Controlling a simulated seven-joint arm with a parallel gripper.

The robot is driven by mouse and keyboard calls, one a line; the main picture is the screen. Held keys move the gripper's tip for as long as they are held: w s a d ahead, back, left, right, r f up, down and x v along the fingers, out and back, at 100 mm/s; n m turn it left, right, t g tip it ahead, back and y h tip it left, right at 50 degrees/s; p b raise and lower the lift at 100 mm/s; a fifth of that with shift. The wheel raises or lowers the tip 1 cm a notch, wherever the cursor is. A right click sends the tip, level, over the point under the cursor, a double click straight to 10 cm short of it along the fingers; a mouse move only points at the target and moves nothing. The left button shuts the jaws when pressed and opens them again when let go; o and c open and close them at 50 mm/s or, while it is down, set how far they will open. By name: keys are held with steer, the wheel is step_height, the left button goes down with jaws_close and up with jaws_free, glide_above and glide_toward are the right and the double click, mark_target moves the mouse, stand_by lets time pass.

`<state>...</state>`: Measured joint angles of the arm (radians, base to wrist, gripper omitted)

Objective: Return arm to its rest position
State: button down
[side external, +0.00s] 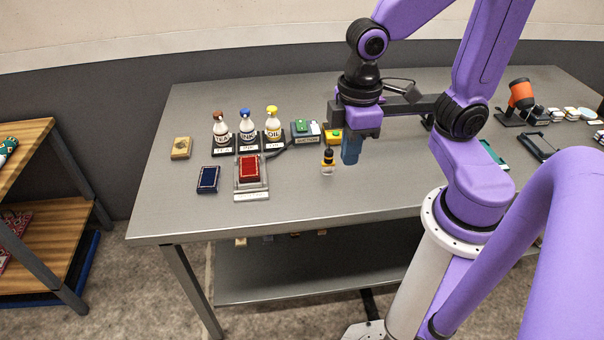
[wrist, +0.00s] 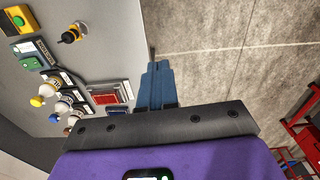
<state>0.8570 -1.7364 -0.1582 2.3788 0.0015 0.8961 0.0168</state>
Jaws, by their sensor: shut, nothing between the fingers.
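My gripper (side external: 350,152) hangs from my purple arm above the middle of the grey metal table (side external: 200,215). Its blue fingers are together with nothing between them. In the wrist view, the shut fingers (wrist: 155,85) point out past the table edge over the floor. In the side view, a small dropper bottle (side external: 328,161) with a dark top stands just left of the fingers, apart from them. It also shows in the wrist view (wrist: 71,35).
Three labelled bottles (side external: 247,128) stand in dark holders at the left. A red pad (side external: 249,169) on a grey stand and a dark blue pad (side external: 208,179) lie before them. A green-topped box (side external: 304,130) is behind. An orange device (side external: 521,95) is far right. The table's front middle is clear.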

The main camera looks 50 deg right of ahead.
steer(key=s+d+n, duration=0.1)
steer(key=s+n, duration=0.1)
steer(key=s, duration=0.4)
steer(key=shift+n, duration=0.4)
